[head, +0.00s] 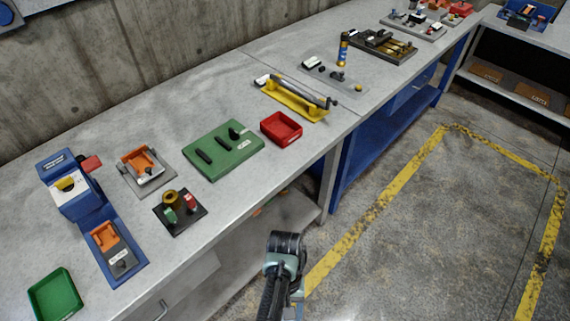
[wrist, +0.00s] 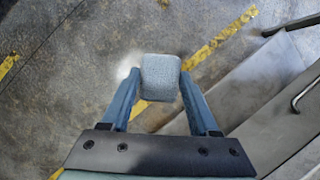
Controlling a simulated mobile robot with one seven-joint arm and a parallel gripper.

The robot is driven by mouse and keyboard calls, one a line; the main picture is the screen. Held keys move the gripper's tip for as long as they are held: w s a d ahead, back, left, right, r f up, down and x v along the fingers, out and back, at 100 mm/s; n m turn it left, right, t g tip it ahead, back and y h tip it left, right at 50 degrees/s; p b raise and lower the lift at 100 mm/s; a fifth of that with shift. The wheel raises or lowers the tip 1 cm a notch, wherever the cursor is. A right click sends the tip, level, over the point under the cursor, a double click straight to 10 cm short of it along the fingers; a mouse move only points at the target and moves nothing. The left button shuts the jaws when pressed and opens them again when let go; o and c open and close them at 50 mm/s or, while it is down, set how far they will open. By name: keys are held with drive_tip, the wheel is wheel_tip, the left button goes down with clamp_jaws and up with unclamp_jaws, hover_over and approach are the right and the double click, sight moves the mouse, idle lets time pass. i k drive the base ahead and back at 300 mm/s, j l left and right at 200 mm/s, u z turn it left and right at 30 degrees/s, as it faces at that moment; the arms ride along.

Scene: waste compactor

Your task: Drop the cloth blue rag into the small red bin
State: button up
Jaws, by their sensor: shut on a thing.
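The blue rag (wrist: 161,72) shows in the wrist view as a rounded, grey-blue block with a cloth-like texture. My gripper (wrist: 160,84) is shut on it, with one blue finger at each side. The rag is held above the concrete floor. The small red bin (head: 281,128) is a square, open tray near the front edge of the bench in the head view, and it looks empty. My arm is below and in front of the bench there. I cannot make out the rag in the head view. The red bin is not in the wrist view.
A green board (head: 223,151) lies left of the red bin, and a yellow tray (head: 292,104) with a long tool lies behind it to the right. A green tray (head: 55,296) sits at the near left. The floor with yellow lines (head: 385,200) is clear.

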sight(286, 132)
drive_tip(key=i+j+z, duration=0.1)
drive_tip(key=z, duration=0.25)
drive_tip(key=i+j+z, duration=0.1)
drive_tip(key=z, duration=0.25)
drive_tip(key=j+z, duration=0.15)
drive_tip(key=z, duration=0.2)
drive_tip(key=i+j+z, duration=0.1)
drive_tip(key=j, duration=0.25)
drive_tip(key=i+j, duration=0.15)
drive_tip(key=j, duration=0.2)
drive_tip(key=i+j+z, duration=0.15)
drive_tip(key=j, duration=0.15)
drive_tip(key=i+j+z, duration=0.1)
drive_tip(key=j, duration=0.25)
drive_tip(key=i+j+z, duration=0.1)
drive_tip(key=j, duration=0.3)
